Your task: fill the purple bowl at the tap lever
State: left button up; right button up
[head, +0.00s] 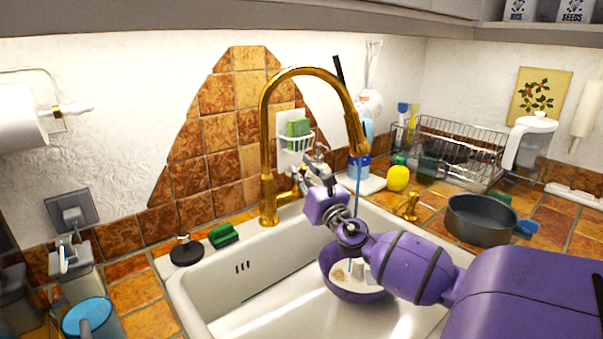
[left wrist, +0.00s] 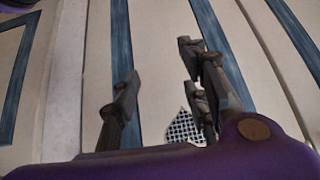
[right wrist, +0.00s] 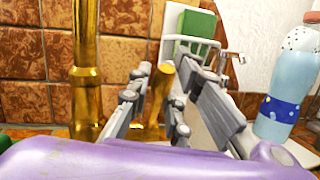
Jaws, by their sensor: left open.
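The purple bowl (head: 350,291) sits upright in the white sink, partly hidden by my right arm. Its inside shows pale and tan patches; I cannot tell the water level. A thin blue stream (head: 358,190) falls from the gold tap's spout (head: 358,140) toward the bowl. The tap lever (head: 287,197) sticks out from the tap's base. My right gripper (head: 302,178) is at the lever. In the right wrist view, its fingers stand apart with the gold lever (right wrist: 160,92) between them. My left gripper (left wrist: 160,98) is open and empty, facing pale and blue cabinet panels.
The sink (head: 225,318) has free room left of the bowl. A black stopper (head: 187,250) and green sponge (head: 224,235) lie on its back rim. A dark pan (head: 482,220), yellow lemon (head: 397,178) and dish rack (head: 460,150) stand at the right. A bottle (right wrist: 287,85) stands right of my right gripper.

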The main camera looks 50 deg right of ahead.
jog(key=shift+o, duration=1)
jog(key=shift+r, duration=0.1)
jog(key=shift+s, duration=0.15)
jog(key=shift+s+a+f, duration=0.1)
jog(key=shift+s+f, duration=0.1)
jog(key=shift+s, duration=0.1)
pick_arm(q)
jog(key=shift+s+f, duration=0.1)
jog(key=shift+s, duration=0.1)
pick_arm(e)
jog(key=r+v, duration=0.1)
jog(key=v, duration=0.6)
jog(key=r+v, duration=0.2)
jog(key=v, duration=0.6)
jog(key=shift+s+a+f, duration=0.15)
jog(key=shift+s+a, duration=0.15)
jog(key=shift+s, duration=0.35)
